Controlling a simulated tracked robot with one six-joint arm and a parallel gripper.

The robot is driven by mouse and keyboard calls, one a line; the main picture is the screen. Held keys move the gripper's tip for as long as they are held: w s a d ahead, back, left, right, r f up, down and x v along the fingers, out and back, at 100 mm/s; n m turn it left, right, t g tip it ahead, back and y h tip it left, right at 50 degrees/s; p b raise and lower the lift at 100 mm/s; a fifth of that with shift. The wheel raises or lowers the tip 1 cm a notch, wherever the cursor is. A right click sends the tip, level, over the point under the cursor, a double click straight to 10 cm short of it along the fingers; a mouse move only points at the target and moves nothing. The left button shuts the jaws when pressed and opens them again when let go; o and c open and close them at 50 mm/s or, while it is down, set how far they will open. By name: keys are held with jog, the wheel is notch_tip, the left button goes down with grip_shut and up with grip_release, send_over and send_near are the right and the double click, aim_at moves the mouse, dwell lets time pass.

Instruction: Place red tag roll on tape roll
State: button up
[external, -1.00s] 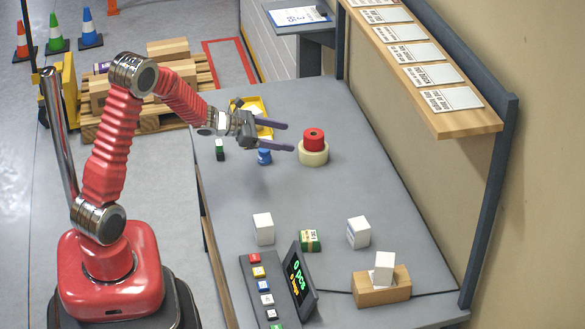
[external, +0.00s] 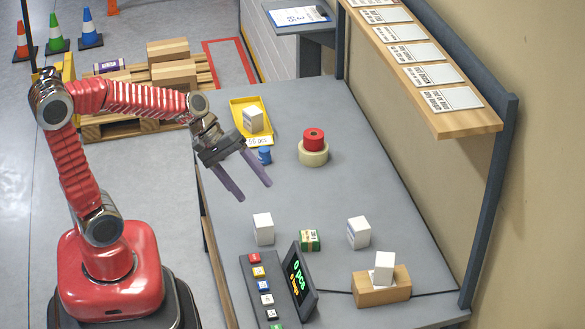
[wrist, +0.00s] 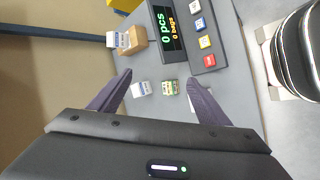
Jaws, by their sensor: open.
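The red tag roll (external: 313,139) sits on top of the cream tape roll (external: 313,154) towards the back of the grey table in the external view. My gripper (external: 256,192) is open and empty, with its dark fingers pointing down and forward, left of and nearer than the rolls and apart from them. Neither roll shows in the wrist view.
A yellow tray (external: 237,110) holds a white box, with a blue spool (external: 265,155) near it. White boxes (external: 263,229), a green box (external: 310,240), a wooden holder (external: 366,287) and a counter display (external: 295,282) stand at the front. The middle table is clear.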

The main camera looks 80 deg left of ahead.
jog(key=s+a+r+m+y, duration=0.1)
jog(key=s+m+y, duration=0.4)
jog(key=s+m, duration=0.6)
jog(key=s, duration=0.3)
jog(key=shift+s+a+m+g+y, duration=0.25)
jog(key=shift+a+m+g+y, duration=0.05)
jog(key=shift+a+g, duration=0.1)
